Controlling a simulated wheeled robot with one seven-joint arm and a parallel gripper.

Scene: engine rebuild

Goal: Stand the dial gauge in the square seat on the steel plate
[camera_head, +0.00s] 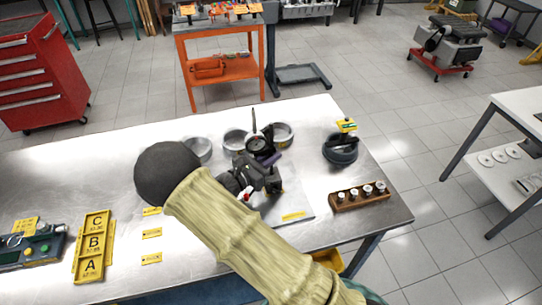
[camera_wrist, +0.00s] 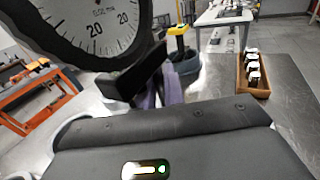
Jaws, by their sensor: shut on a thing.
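The steel plate (camera_head: 298,207) lies on the bench beneath and to the right of my gripper. My arm and gripper cover part of the plate, and I cannot make out the square seat or whether the gauge touches anything below.
Several metal rings (camera_head: 236,139) stand behind the gauge. A dark round pot with a yellow-topped item (camera_head: 341,149) is to the right. A wooden rack of small cylinders (camera_head: 359,195) stands near the bench's right edge. Yellow trays lettered A, B, C (camera_head: 93,245) lie left.

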